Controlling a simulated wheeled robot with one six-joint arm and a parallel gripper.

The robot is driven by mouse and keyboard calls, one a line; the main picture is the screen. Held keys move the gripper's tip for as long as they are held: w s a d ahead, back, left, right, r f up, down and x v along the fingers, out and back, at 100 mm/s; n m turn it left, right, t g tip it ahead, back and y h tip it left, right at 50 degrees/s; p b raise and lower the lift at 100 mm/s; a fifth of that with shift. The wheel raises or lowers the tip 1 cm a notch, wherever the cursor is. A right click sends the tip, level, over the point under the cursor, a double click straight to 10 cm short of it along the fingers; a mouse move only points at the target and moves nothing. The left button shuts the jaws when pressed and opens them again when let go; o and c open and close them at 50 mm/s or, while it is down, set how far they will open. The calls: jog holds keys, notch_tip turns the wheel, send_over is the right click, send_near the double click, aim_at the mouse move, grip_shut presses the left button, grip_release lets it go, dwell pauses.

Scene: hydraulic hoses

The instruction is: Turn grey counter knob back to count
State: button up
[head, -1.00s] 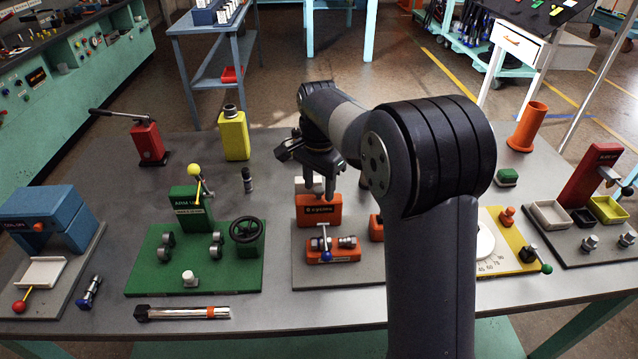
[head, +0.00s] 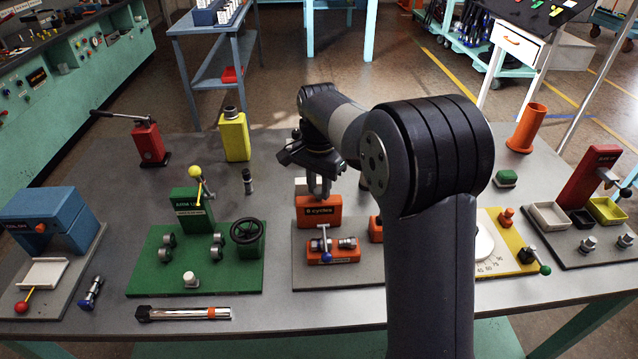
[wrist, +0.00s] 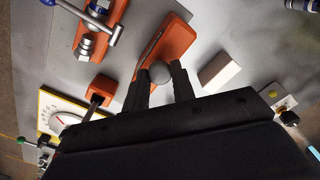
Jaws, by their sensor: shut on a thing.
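The orange counter box (head: 319,213) stands on a grey base plate on the table, with a small "cycles" label on its front. My gripper (head: 319,190) points down over the top of this box. In the wrist view, the round grey counter knob (wrist: 159,72) sits between the two dark fingertips of my gripper (wrist: 160,80), which are shut on it. The orange box (wrist: 165,45) extends beyond the knob there. In the head view the knob is hidden by the fingers.
An orange clamp block (head: 333,250) with a blue-tipped lever stands in front of the counter. A white block (wrist: 219,72) lies close beside the fingers. A green fixture (head: 195,260) is to the left, and a yellow plate with a dial (head: 515,255) to the right.

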jog(key=n+p, duration=0.2)
jog(key=n, duration=0.4)
jog(key=shift+r+p, duration=0.1)
jog(key=shift+p, duration=0.3)
jog(key=n+p, duration=0.1)
jog(key=n, duration=0.4)
jog(key=shift+n, duration=0.3)
jog(key=n+p, duration=0.1)
jog(key=n, duration=0.4)
jog(key=n+p, duration=0.1)
jog(key=n, duration=0.5)
jog(key=o, duration=1)
